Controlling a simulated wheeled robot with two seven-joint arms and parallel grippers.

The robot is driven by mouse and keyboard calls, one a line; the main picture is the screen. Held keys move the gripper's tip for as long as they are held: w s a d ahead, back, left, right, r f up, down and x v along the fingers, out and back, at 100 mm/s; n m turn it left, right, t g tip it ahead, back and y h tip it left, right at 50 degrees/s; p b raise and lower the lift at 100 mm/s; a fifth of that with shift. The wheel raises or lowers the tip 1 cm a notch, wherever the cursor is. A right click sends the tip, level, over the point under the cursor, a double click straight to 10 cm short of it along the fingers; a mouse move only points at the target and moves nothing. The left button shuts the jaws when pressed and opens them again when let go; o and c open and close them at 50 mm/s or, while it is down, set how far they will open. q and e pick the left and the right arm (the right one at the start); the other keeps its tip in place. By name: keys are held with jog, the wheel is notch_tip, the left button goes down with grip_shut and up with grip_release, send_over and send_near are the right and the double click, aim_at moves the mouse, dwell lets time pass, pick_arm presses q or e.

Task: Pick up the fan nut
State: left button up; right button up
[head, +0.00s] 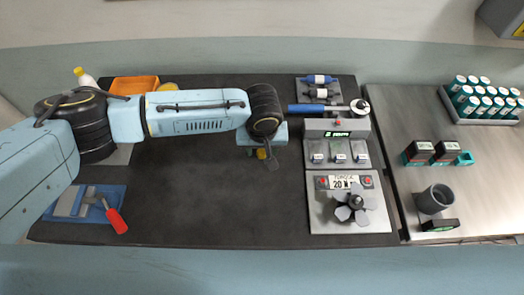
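My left gripper (262,155) hangs below the wrist of my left arm, over the middle of the dark mat. It is seen from above and mostly covered by the wrist, so its opening is unclear. A small yellow piece shows between or beside its fingers; I cannot tell whether it is the fan nut or part of the gripper. A grey fan (352,207) sits on a light plate (320,222) at the right of the mat, apart from the gripper. No fan nut can be made out clearly. My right gripper is not in view.
A blue-handled torque wrench (322,108) lies above a grey unit (336,128) with small clear bins. A red-handled tool (114,215) lies on a blue tray (70,208). An orange bin (134,85) stands at the back left. The dark mat (215,200) is bare in front.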

pick_arm(q)
jog(key=c, duration=0.9)
jog(key=shift+c, duration=0.2)
